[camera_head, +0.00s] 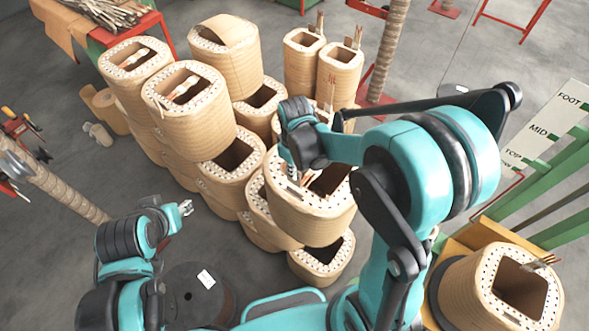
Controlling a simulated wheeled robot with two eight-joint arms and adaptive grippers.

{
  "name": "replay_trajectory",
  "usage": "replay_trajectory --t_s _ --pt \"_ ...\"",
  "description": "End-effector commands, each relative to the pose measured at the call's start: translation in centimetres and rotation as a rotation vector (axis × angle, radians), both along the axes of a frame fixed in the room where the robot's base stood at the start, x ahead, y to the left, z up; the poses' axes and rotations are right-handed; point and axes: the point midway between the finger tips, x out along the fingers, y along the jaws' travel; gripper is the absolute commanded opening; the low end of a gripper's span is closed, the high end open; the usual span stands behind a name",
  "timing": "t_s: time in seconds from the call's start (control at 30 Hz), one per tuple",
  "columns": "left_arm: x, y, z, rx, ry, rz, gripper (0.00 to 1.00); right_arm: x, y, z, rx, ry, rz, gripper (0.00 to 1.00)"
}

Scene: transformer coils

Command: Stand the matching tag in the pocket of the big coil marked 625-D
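Several big tan coils with rectangular openings and dotted rims stand stacked in the middle; no marking 625-D is legible on any. My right gripper (293,174) points down at the top of a near big coil (313,225), by the rim beside its opening. My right arm partly hides this coil, and whether the fingers hold anything is unclear. My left gripper (186,208) is low at the left, apart from the coils, with its fingers too small to judge. A small white card (206,279), perhaps a tag, lies on a dark round disc (190,300).
Another coil (500,290) stands at the lower right by green rails (560,190) and a board (545,125) reading FOOT, MID and TOP. A wrapped post (60,190) slants at the left. Grey floor (60,270) is clear at the lower left.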

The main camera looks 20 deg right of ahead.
Motion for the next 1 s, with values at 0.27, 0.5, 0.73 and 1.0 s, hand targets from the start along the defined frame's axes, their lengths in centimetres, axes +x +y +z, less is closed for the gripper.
replay_trajectory --t_s 0.27,0.5,0.73,1.0 --pt "0.0 0.0 -1.7 0.0 0.0 0.0 0.4 0.0 0.0 -2.3 0.0 0.0 0.0 0.0" --pt "0.0 0.0 -2.9 0.0 0.0 0.0 0.4 0.0 0.0 -4.1 0.0 0.0 0.0 0.0" --pt "0.0 0.0 -4.4 0.0 0.0 0.0 0.4 0.0 0.0 -5.8 0.0 0.0 0.0 0.0" --pt "0.0 0.0 -6.3 0.0 0.0 0.0 0.4 0.0 0.0 -7.8 0.0 0.0 0.0 0.0"
